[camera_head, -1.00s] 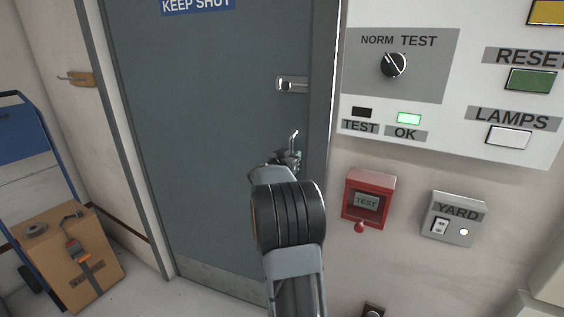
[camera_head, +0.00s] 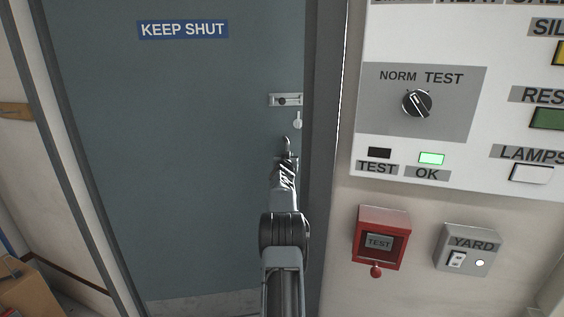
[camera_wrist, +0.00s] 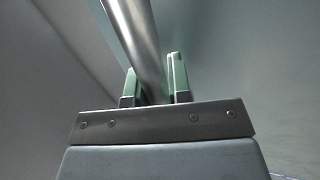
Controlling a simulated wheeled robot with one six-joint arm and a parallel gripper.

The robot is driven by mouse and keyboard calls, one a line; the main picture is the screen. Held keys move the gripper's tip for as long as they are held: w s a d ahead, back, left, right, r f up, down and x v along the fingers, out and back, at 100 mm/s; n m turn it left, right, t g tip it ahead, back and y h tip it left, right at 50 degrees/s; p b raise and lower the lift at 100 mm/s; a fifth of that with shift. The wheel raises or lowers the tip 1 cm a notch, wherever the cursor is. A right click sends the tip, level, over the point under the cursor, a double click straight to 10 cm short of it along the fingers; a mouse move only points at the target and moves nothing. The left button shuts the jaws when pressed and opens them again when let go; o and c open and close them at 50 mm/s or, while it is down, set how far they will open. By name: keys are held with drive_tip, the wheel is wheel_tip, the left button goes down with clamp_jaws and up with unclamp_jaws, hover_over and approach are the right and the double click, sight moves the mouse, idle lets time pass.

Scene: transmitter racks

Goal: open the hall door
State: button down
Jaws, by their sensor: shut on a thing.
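The grey-blue hall door (camera_head: 170,150) fills the left and middle of the head view, under a blue KEEP SHUT sign (camera_head: 183,29). It looks shut or nearly so. My arm hides the lower part of the handle in the head view.
Right of the grey door frame (camera_head: 325,160) is a white control panel (camera_head: 440,165), with a red TEST box (camera_head: 380,237) and a YARD switch box (camera_head: 468,248) below. A cardboard box (camera_head: 28,290) stands on the floor at lower left.

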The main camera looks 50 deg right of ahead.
drive_tip(key=shift+w+d, duration=0.6)
drive_tip(key=shift+w, duration=0.05)
drive_tip(key=c, duration=1.1)
unclamp_jaws()
drive_tip(key=shift+w+a, duration=0.15)
drive_tip(key=shift+o, duration=0.2)
drive_tip(key=b+v, duration=0.6)
drive_tip(key=v, duration=0.7)
drive_tip(key=shift+s+a, duration=0.2)
drive_tip(key=shift+s, duration=0.2)
